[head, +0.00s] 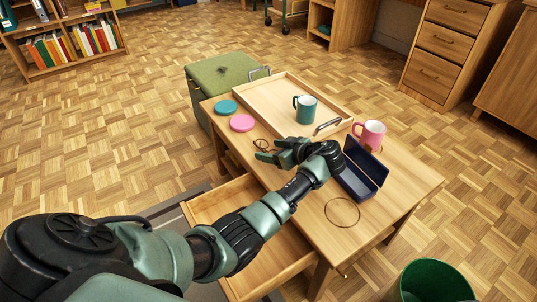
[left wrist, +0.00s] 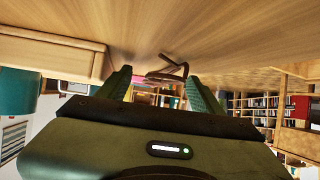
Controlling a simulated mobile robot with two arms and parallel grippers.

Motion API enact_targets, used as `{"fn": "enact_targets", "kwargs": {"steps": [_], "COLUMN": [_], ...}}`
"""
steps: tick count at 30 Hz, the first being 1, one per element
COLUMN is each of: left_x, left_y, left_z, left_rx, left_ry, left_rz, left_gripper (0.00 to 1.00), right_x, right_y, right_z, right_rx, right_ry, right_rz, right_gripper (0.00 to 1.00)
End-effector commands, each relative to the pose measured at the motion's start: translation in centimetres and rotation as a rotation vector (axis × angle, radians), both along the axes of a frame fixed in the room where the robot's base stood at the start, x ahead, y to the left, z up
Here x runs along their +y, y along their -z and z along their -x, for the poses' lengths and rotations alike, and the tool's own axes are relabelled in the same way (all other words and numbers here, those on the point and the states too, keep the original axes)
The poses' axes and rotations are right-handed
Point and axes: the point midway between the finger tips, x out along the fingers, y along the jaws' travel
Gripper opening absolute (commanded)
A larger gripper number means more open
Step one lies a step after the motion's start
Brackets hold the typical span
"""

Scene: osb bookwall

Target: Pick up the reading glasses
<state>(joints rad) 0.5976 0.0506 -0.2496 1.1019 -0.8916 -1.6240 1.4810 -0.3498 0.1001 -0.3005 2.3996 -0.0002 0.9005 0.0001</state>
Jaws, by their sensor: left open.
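The reading glasses (left wrist: 170,74) show in the left wrist view as a thin brown frame on the wooden table top, between and just beyond my fingertips. In the head view they are small and partly mixed with my fingers, near the table's left edge. My left gripper (head: 264,151) is open, low over the table beside the pink coaster, its two green fingers apart and pointing at the glasses. It also shows in the left wrist view (left wrist: 158,86), with nothing held. My right gripper is in neither view.
A wooden tray (head: 259,96) holds a green mug (head: 305,112). A pink mug (head: 372,135), an open blue case (head: 360,185) and a thin ring (head: 328,218) are to the right. A drawer (head: 205,206) stands open in front.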

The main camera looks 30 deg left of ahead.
Motion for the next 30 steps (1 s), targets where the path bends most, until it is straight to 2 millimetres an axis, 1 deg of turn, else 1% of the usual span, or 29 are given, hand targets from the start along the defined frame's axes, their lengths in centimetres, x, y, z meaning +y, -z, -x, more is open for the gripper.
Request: {"fn": "enact_targets", "kwargs": {"steps": [5, 8, 9, 11, 12, 13, 20, 23, 26, 29, 30], "left_x": [0.0, 0.0, 0.0, 0.0, 0.0, 0.0, 0.0, 0.0, 0.0, 0.0, 0.0], "left_y": [-0.1, -0.1, -0.1, -0.1, -0.1, -0.1, -0.1, -0.4, -1.2, -2.7, -3.4], "left_z": [0.0, 0.0, 0.0, 0.0, 0.0, 0.0, 0.0, 0.0, 0.0, -0.1, -0.1], "left_rx": [0.000, 0.000, 0.000, 0.000, 0.000, 0.000, 0.000, 0.000, -0.001, -0.004, -0.003], "left_ry": [0.001, 0.001, 0.001, 0.001, 0.001, 0.001, 0.001, 0.001, 0.000, 0.000, 0.001], "left_rz": [0.000, 0.000, 0.000, 0.000, 0.000, 0.000, 0.000, 0.000, 0.000, 0.000, 0.000], "left_gripper": [0.66, 0.41, 0.30, 0.14, 0.02, 0.00, 0.00, 0.00, 0.00, 0.00, 0.00], "right_x": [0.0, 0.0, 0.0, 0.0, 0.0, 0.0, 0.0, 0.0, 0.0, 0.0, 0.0], "right_y": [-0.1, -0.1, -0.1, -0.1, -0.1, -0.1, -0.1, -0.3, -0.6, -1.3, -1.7], "right_z": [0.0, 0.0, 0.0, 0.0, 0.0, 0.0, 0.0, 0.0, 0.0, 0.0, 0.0], "right_rx": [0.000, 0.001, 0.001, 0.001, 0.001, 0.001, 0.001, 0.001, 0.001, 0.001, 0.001], "right_ry": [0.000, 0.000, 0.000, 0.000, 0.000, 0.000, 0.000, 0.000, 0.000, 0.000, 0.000], "right_rz": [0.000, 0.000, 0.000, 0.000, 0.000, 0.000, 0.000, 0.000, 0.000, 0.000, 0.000], "right_gripper": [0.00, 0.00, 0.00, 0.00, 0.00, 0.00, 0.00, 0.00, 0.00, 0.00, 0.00]}}
